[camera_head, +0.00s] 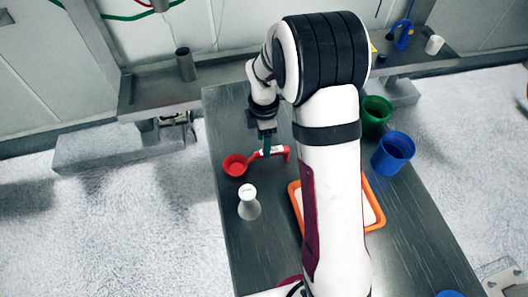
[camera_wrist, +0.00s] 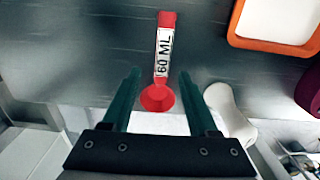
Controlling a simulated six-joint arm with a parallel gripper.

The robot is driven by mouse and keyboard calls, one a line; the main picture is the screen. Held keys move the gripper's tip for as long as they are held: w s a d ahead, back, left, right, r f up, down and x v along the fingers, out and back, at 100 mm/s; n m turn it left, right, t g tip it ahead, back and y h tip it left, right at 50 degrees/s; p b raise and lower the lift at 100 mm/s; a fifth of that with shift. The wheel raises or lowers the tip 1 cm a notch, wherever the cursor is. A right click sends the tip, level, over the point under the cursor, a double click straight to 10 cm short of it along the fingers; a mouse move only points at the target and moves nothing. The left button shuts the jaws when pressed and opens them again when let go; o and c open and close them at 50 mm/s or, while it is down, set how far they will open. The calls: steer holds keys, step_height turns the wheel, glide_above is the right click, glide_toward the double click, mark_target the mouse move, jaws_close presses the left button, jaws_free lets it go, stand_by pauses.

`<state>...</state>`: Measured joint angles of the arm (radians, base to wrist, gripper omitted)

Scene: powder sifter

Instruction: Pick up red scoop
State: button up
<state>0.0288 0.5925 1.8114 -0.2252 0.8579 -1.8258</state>
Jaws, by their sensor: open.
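The red scoop (camera_head: 235,166) lies on the metal table, with its round cup to the left and its handle, with a white label, pointing right. My gripper (camera_head: 266,153) is over the handle in the head view and partly covers it. In the wrist view the scoop (camera_wrist: 164,52) runs up the picture, cup low and handle up, with a "60 ML" label. My gripper (camera_wrist: 158,74) is open there. One green finger is on each side of the scoop, with a gap to both. The height of the fingertips over the handle is hard to tell.
An orange-rimmed tray (camera_head: 294,200) is to the right, partly behind my arm. A green cup (camera_head: 377,112) and a blue cup (camera_head: 393,152) stand at the right. The table's left edge is close to the scoop's cup.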

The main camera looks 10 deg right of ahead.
step_height(320, 180, down, 5)
steer(key=shift+s+f, duration=0.1)
steer(key=shift+s, duration=0.05)
jaws_close()
